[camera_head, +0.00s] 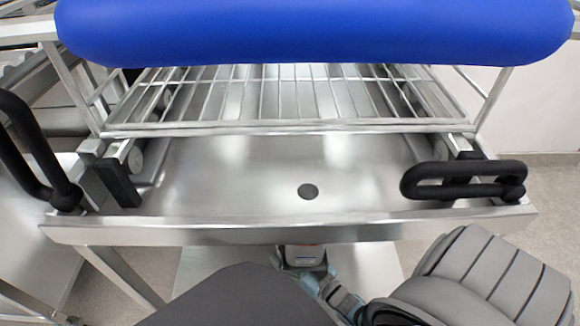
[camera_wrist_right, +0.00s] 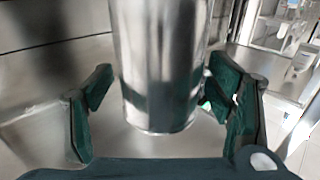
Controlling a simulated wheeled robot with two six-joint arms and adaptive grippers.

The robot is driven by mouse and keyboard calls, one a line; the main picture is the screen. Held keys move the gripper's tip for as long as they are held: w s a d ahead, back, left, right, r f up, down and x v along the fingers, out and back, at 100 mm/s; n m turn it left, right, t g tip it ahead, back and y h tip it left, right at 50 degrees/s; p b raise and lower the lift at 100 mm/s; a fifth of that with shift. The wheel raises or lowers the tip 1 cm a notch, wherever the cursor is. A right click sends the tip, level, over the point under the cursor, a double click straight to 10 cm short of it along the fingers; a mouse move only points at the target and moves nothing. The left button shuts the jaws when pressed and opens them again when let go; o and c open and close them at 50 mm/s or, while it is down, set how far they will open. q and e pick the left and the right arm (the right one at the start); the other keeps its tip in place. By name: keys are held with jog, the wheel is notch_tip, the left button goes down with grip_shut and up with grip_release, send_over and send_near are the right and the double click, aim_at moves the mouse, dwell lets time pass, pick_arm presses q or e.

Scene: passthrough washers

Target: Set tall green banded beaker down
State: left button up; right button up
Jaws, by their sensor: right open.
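The tall beaker (camera_wrist_right: 160,60) shows in the right wrist view as a shiny metal cylinder with a dark greenish band low on its side. It is upright, its top is cut off by the frame, and its base appears to rest on a pale metal surface. My right gripper (camera_wrist_right: 158,90) is open, with one green-padded finger on each side of the beaker. A gap shows at the left finger; the right finger is close to the wall, and I cannot tell whether it touches. I cannot make out the beaker in the head view. My left gripper is not in view.
In the head view a steel cart has a bare tray (camera_head: 240,180) with a dark drain hole (camera_head: 308,191). A wire rack (camera_head: 280,98) and a blue padded bar (camera_head: 310,32) lie behind. Black handles stand at the left (camera_head: 35,150) and right (camera_head: 463,180).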

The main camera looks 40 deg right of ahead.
jog(key=s+p, duration=0.2)
jog(key=s, duration=1)
jog(key=w+f+g, duration=0.1)
jog(key=w+f+g+h, duration=0.1)
jog(key=f+g, duration=0.1)
jog(key=w+f+g, duration=0.2)
jog(key=shift+a+f, duration=0.25)
jog(key=shift+a, duration=0.1)
jog(key=g, duration=0.1)
jog(key=f+g, duration=0.1)
jog(key=a+g, duration=0.1)
jog(key=shift+s+f+g+h, duration=0.25)
jog(key=shift+s+g+h, duration=0.05)
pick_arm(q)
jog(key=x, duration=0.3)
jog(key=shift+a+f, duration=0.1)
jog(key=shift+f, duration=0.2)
pick_arm(e)
jog(key=s+g, duration=0.2)
jog(key=s+a+r+g, duration=0.1)
jog(key=s+g, duration=0.1)
jog(key=s+a+r+g, duration=0.1)
jog(key=s+g, duration=0.1)
jog(key=s, duration=0.1)
jog(key=shift+s+a+r, duration=0.1)
jog(key=shift+a+r, duration=0.05)
